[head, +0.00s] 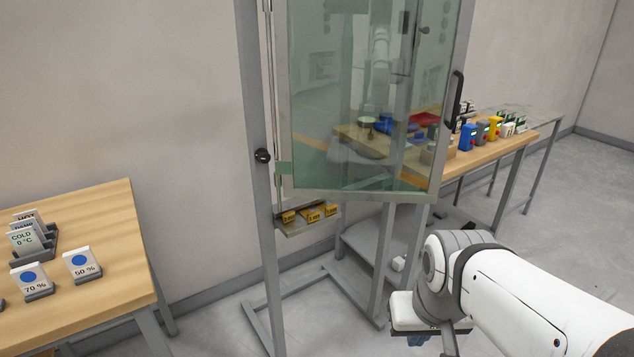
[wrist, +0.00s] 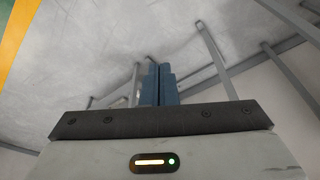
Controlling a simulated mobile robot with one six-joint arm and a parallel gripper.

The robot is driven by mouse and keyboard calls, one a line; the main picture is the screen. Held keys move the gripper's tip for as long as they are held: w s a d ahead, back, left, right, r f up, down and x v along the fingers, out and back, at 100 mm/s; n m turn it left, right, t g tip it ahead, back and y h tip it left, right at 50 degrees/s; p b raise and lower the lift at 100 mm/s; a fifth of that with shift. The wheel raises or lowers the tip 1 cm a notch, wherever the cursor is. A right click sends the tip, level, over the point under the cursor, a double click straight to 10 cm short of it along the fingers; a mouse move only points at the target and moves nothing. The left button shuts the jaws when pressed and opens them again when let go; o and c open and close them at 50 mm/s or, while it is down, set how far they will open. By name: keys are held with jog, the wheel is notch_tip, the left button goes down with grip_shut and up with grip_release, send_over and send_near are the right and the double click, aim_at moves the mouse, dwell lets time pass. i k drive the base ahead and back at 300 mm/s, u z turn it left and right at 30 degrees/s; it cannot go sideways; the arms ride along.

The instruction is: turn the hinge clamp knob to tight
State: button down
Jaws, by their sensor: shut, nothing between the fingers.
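A round black knob (head: 262,156) sits on the left metal post of the test chamber, beside the hinge side of the glass door (head: 350,110). Any marking for tight or loose on it is too small to read. My gripper (wrist: 158,70) is shut and empty, its two blue fingers together in the wrist view. In the head view my gripper (head: 410,341) is at the bottom, right of and well below the knob, apart from it. The fingers are partly hidden there by the gripper body. The knob is not in the wrist view.
The door has a black handle (head: 455,98) on its right side. A small shelf with yellow tags (head: 309,214) is below the door. A wooden table (head: 100,250) with labelled cards stands left; another (head: 500,150) with coloured devices stands behind right. Floor shows between the frames.

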aim_at(262, 155)
jog(key=k, duration=1.2)
jog(key=u, duration=0.55)
jog(key=i, duration=1.75)
jog(key=z, duration=0.55)
